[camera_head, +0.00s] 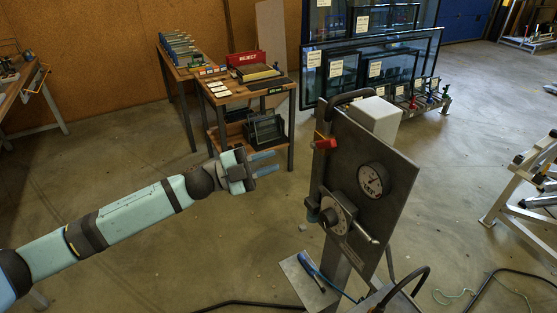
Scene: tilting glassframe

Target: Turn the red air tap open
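The red air tap (326,144) sits at the upper left edge of a dark, tilted metal panel (348,165). Its red handle lies roughly level, on an orange-brown pipe piece. My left gripper (276,162) is to the left of the panel and a little lower than the tap in the picture. Its two blue fingers are apart with nothing between them, pointing right. Clear space shows between the fingertips and the panel. My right gripper is not in view.
The panel also carries a round gauge (373,180) and a dial with a lever (334,215). A white box (376,118) is behind it. A blue-handled tool lies on a plate (296,274) below. A wooden table (243,94) with a red bin stands behind.

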